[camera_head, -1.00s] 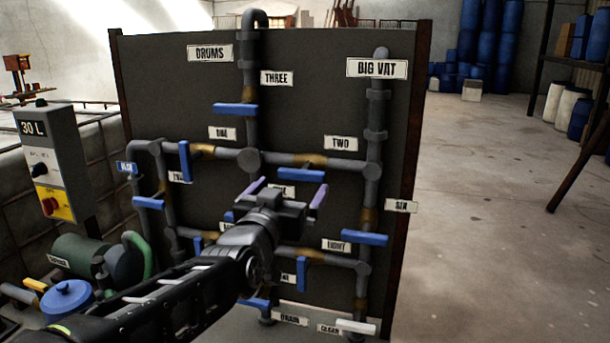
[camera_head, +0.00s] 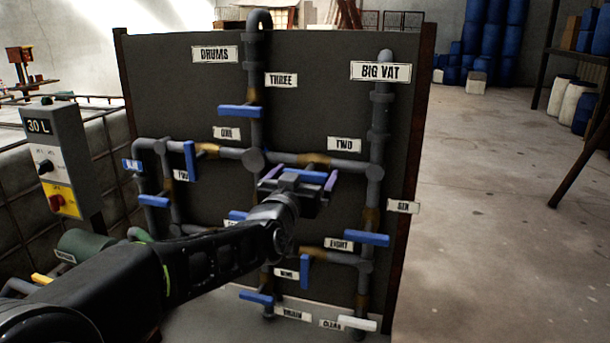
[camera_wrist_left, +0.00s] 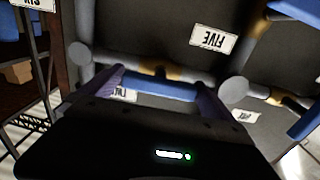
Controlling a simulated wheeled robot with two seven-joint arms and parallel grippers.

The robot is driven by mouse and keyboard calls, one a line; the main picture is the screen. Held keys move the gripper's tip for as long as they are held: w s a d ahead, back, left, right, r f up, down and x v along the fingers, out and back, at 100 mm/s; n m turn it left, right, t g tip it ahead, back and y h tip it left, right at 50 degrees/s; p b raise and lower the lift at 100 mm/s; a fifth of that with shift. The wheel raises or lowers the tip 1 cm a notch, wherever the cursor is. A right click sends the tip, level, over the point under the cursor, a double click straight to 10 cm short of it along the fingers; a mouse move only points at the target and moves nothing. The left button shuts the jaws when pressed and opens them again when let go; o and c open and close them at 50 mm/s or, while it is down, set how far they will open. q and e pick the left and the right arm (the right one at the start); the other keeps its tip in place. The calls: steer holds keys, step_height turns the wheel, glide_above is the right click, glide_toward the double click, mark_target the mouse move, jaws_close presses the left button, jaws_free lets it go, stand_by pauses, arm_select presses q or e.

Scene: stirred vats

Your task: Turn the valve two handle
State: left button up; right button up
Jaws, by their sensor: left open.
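The valve two handle (camera_head: 304,174) is a blue horizontal bar on the pipe below the TWO label (camera_head: 344,144), partly hidden by my left gripper. My left gripper (camera_head: 301,177) is open in front of it, its purple fingers spread toward the left and right ends of the bar. In the left wrist view the blue handle (camera_wrist_left: 162,86) spans the gap between the fingertips (camera_wrist_left: 162,89). I cannot tell whether the fingers touch it. My right gripper is not in view.
The dark panel (camera_head: 200,85) carries pipes and several other blue handles, such as the one under THREE (camera_head: 240,111) and the one at lower right (camera_head: 367,239). A 30 L control box (camera_head: 52,150) stands at left. Open floor (camera_head: 480,220) lies to the right.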

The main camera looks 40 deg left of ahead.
arm_select(q)
steer(key=shift+c, duration=0.6)
steer(key=c, duration=1)
